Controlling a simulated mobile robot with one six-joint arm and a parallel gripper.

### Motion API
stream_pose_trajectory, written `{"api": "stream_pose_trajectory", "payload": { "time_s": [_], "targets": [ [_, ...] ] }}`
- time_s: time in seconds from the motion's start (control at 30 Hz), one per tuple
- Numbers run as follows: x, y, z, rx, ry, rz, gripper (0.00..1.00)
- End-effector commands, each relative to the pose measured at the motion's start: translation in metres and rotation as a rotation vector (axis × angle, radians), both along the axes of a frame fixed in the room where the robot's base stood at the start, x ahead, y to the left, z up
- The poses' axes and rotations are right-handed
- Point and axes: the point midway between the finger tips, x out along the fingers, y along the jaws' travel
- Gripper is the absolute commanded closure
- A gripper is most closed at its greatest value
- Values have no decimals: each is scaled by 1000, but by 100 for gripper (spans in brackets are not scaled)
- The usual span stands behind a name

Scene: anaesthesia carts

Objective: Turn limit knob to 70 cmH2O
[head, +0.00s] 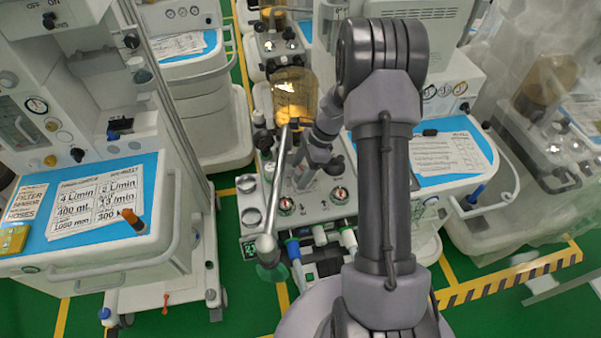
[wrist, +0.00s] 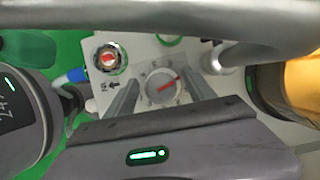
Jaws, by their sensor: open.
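In the wrist view a round grey knob (wrist: 162,86) with a red pointer mark sits on a pale panel (wrist: 147,52). The red mark points toward the upper right. My gripper (wrist: 162,80) is open, with one finger on either side of the knob; I cannot tell whether they touch it. The scale around the knob is too small to read. I cannot tell which one is the knob.
A second red-centred round fitting (wrist: 109,58) lies left of the knob. A metal tube (head: 277,190) runs along the left of my gripper. An amber canister (head: 293,94) stands behind. Carts with blue tops (head: 140,190) flank both sides.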

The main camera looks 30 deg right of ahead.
Motion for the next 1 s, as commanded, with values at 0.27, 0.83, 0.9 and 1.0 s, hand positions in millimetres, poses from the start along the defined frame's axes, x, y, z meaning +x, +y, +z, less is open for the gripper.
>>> {"api": "stream_pose_trajectory", "payload": {
  "time_s": [0.27,0.83,0.9,1.0],
  "targets": [
    [0,0,0,0,0,0,47],
    [0,0,1,0,1,-47,99],
    [0,0,1,1,1,-81,99],
    [0,0,2,1,0,-147,99]
  ]
}}
